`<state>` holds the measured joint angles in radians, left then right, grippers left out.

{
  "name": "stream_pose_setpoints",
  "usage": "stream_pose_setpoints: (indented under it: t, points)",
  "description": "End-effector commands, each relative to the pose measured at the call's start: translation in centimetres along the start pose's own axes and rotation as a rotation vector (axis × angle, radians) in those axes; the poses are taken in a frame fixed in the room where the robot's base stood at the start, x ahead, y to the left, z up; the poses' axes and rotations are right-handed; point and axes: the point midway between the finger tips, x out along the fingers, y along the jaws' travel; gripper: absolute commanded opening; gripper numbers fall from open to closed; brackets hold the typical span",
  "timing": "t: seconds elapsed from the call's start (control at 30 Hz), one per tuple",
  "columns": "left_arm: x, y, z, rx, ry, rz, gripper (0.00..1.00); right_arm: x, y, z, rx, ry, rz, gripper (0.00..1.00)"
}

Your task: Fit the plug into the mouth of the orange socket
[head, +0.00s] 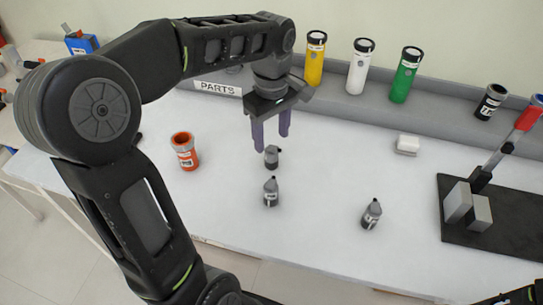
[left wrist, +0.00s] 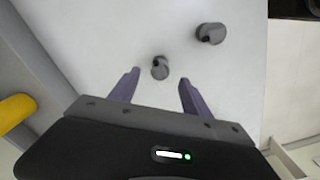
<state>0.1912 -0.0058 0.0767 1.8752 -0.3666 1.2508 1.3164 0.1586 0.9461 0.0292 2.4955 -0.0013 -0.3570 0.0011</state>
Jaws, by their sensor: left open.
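The orange socket (head: 184,153) stands upright on the white table in the head view, left of my left gripper (head: 271,143); its dark mouth faces up. I cannot tell which is the task's plug. My left gripper is open, pointing down. In the left wrist view, one grey piece (left wrist: 160,68) shows between the purple fingers, apparently not gripped, and another (left wrist: 211,33) lies beyond.
Yellow (head: 315,62), white (head: 359,68) and green (head: 405,76) cylinders stand on the grey back ledge, with a black one (head: 490,102) farther right. A white block (head: 407,145) lies on the table. A dark board (head: 500,240) with a red-handled clamp occupies the right.

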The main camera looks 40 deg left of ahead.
Motion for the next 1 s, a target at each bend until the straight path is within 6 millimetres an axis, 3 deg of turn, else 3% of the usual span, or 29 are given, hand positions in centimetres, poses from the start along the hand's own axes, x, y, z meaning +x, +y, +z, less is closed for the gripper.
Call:
stream_pose_setpoints:
  t: [0.23,0.63,1.0]
  points:
    - [2.3,0.0,0.0,0.001,-0.001,-0.002,0.56,0.0,0.0,0.0,0.0,0.0,0.0,0.36]
    - [3.0,0.0,0.0,0.001,-0.001,-0.002,0.56,-0.1,-0.1,0.0,0.0,0.0,0.0,0.36]
    - [7.5,0.0,0.0,0.001,-0.001,-0.002,0.56,-0.5,-0.2,0.0,0.0,0.0,0.0,0.36]
